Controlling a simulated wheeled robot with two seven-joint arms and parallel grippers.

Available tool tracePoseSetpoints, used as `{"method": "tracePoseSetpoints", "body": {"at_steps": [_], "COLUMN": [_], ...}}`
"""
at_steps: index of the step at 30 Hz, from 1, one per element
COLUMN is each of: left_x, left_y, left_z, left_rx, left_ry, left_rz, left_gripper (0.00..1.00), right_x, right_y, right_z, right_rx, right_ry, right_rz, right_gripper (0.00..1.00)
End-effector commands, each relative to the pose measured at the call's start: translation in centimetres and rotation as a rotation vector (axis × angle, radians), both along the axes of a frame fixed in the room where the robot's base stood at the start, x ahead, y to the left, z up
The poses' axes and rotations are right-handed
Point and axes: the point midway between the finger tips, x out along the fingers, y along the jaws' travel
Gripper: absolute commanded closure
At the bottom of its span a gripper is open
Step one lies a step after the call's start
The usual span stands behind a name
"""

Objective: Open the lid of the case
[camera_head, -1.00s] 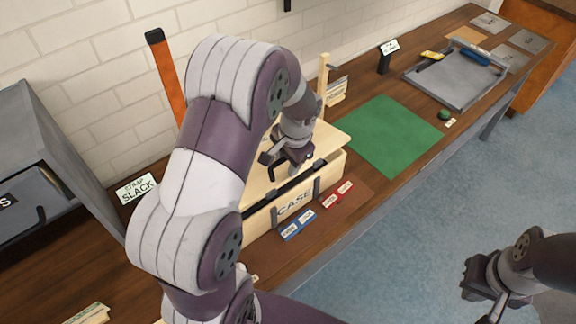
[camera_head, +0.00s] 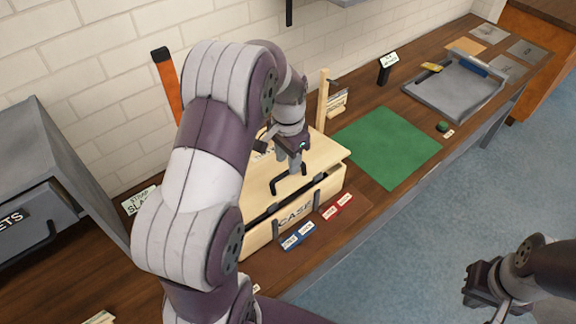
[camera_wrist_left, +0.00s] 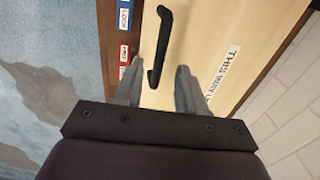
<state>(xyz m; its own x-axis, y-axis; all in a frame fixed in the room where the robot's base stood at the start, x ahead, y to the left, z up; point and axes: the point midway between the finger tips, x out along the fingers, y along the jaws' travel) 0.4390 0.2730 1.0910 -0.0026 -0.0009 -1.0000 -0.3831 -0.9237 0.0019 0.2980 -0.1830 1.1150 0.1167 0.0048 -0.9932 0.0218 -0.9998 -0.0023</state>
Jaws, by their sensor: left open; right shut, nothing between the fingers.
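The wooden case (camera_head: 327,192) stands on the workbench with its pale lid (camera_head: 318,160) down. Its front reads "CASE". A black handle (camera_head: 286,182) lies on the lid and shows in the left wrist view (camera_wrist_left: 158,48). My left gripper (camera_head: 294,168) is open above the lid, close to the handle. In the left wrist view its fingers (camera_wrist_left: 158,88) stand either side of the handle's lower end, without visible contact. My left arm hides the left part of the case. My right gripper (camera_head: 480,292) is empty and shut, away from the case over the floor.
Blue tags (camera_head: 298,235) and red tags (camera_head: 338,206) lie before the case. A green mat (camera_head: 388,146) and a grey tray (camera_head: 455,88) lie to the right. A wooden post (camera_head: 323,100) stands behind the case. A grey cabinet (camera_head: 50,180) stands at left.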

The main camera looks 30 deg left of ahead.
Motion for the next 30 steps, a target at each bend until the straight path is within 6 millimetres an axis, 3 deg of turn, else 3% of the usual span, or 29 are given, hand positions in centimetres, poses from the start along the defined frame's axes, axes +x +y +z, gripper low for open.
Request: {"method": "tracePoseSetpoints", "body": {"at_steps": [6, 14, 15, 18, 19, 30], "left_x": [0.0, 0.0, 0.0, 0.0, 0.0, -0.9], "left_y": [0.0, 0.0, 0.0, 0.0, 0.0, 0.4], "left_z": [-2.3, -2.7, -2.6, -2.6, -2.6, -1.5], "left_rx": [0.000, 0.001, 0.001, 0.001, 0.001, 0.001], "left_ry": [0.001, -0.001, -0.001, -0.001, -0.001, -0.002], "left_rz": [0.000, 0.001, 0.000, 0.000, 0.000, 0.002], "left_gripper": [0.60, 0.60, 0.63, 0.96, 1.00, 1.00], "right_x": [0.0, 0.0, 0.0, 0.0, 0.0, 0.0], "right_y": [0.0, 0.0, 0.0, 0.0, 0.0, 0.0], "right_z": [0.7, 0.7, 0.7, 0.7, 0.7, 1.4], "right_rx": [0.000, 0.000, 0.000, 0.000, 0.000, 0.000], "right_ry": [0.001, 0.001, 0.001, 0.001, 0.001, 0.001], "right_rz": [0.000, 0.000, 0.000, 0.000, 0.000, 0.000], "right_gripper": [1.00, 1.00, 1.00, 1.00, 1.00, 1.00]}}
